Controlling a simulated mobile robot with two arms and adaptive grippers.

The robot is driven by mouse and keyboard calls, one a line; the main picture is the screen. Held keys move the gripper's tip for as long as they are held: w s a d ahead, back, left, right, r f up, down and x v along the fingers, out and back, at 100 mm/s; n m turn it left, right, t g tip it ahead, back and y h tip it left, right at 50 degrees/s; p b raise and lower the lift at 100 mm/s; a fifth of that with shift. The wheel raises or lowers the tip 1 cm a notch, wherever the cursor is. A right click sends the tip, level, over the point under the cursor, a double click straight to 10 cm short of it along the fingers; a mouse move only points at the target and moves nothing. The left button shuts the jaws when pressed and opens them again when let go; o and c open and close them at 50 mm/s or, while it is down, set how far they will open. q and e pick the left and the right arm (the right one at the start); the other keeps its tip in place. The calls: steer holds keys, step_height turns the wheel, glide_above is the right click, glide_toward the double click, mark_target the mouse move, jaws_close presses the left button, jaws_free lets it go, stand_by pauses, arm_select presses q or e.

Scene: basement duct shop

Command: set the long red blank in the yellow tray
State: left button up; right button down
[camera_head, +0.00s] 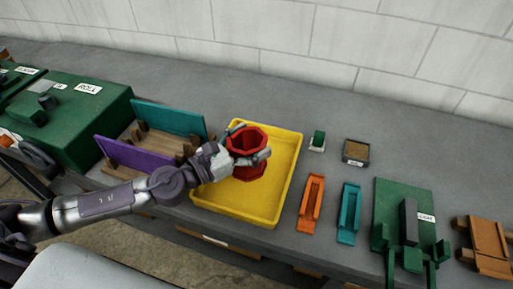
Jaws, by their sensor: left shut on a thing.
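The yellow tray (283,186) lies on the grey bench in the middle of the view. My left gripper (247,145) is over the left part of the tray, shut on a red blank (248,171) with a many-sided, hollow open end. The fingers wrap around the blank's upper part. The blank looks upright or nearly so, above or inside the tray. I cannot tell whether its lower end touches the tray floor. My right gripper is not in view.
Left of the tray, a wooden rack holds a teal sheet (168,118) and a purple sheet (128,158). A green machine (80,115) labelled ROLL stands farther left. Right of the tray are an orange channel (312,203), a teal channel (348,213) and a green tool (400,200).

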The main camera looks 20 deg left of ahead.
mark_target(253, 141)
arm_select(q)
steer(key=w+f, duration=0.1)
steer(key=w, duration=0.1)
steer(key=w+f, duration=0.1)
steer(key=shift+w+f, duration=0.1)
steer(key=shift+w, duration=0.3)
steer(key=shift+f+b, duration=0.4)
steer(key=shift+b, duration=0.1)
step_height(253, 141, down, 3)
steer(key=shift+f+b, duration=0.15)
steer(key=shift+b, duration=0.9)
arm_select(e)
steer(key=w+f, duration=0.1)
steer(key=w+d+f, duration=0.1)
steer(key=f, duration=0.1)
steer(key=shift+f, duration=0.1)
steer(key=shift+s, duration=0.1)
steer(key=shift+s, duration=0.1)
